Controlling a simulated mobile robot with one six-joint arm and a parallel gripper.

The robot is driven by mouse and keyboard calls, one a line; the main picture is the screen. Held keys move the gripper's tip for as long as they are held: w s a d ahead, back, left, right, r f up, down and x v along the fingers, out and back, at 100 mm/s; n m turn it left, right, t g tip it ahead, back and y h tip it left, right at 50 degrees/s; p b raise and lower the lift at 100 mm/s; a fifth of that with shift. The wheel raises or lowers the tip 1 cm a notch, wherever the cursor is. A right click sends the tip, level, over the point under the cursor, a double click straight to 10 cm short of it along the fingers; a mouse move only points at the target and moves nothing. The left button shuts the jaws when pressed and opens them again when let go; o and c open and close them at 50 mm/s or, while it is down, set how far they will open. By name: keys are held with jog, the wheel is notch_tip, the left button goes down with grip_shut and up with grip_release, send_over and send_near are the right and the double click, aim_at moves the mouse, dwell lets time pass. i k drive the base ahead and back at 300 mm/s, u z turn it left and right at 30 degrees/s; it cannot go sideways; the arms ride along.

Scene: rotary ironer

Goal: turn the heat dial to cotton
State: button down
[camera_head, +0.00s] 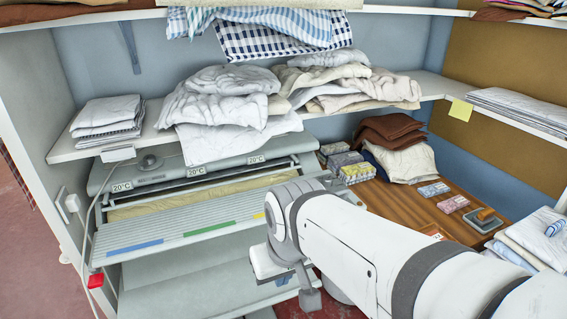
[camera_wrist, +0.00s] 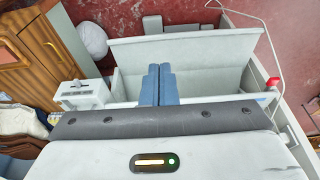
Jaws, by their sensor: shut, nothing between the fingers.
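My gripper (camera_wrist: 158,84) shows in the wrist view with its two blue-grey fingers together and nothing between them. The fingers overlap the edge of the ironer's pale trough (camera_wrist: 205,65). A small white control box (camera_wrist: 83,94) stands to the left of the fingers, apart from them, with a dark slot and a small knob-like part on its face. I cannot read its markings or tell whether it is the heat dial. In the head view the ironer (camera_head: 200,232) is at the left, and my arm covers its right end. The fingers are not clear there.
A red part (camera_wrist: 272,82) sits at the trough's right end in the wrist view. A brown wooden cabinet (camera_wrist: 30,50) is at the left. In the head view, a shelf (camera_head: 75,152) with piled linen overhangs the ironer. A wooden counter (camera_head: 412,208) holds folded cloths and small boxes.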

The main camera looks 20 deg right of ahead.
aim_at(328, 180)
jog(key=u, duration=0.1)
jog(key=k, duration=0.5)
jog(key=z, duration=1.1)
jog(key=i, duration=1.05)
jog(key=u, duration=0.95)
